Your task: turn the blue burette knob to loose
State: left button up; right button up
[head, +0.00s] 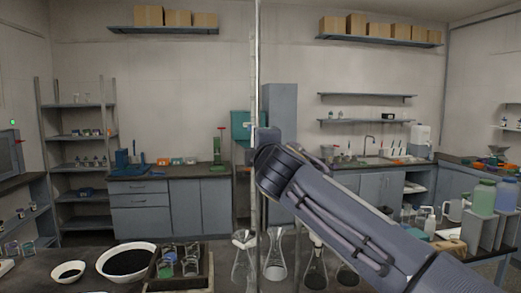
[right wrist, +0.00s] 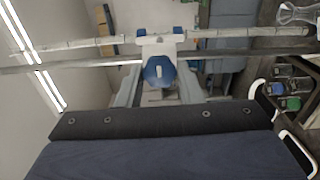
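The blue burette knob (right wrist: 158,72) shows in the right wrist view, set in a white stopcock body (right wrist: 160,42) on the burette. The burette tube (head: 254,190) stands upright in the head view, beside a thin metal rod (head: 257,70). My right gripper (right wrist: 160,86) has one finger on each side of the knob, with gaps visible between fingers and knob. It looks open. In the head view my right arm comes in from the right, and its wrist hides the knob and the gripper fingers. My left gripper is in neither view.
Several glass flasks (head: 275,257) stand on the near bench below the burette. White bowls of black grains (head: 127,262) and a tray (head: 210,270) with small jars are at lower left. Green and bluish bottles (head: 483,197) stand at right.

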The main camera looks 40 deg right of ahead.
jog(key=o, duration=0.3)
jog(key=shift+o, duration=0.2)
jog(key=shift+s, duration=0.1)
jog(key=b+v, duration=0.2)
jog(key=v, duration=0.5)
jog(key=shift+s+a, duration=0.2)
jog(key=shift+s, duration=0.1)
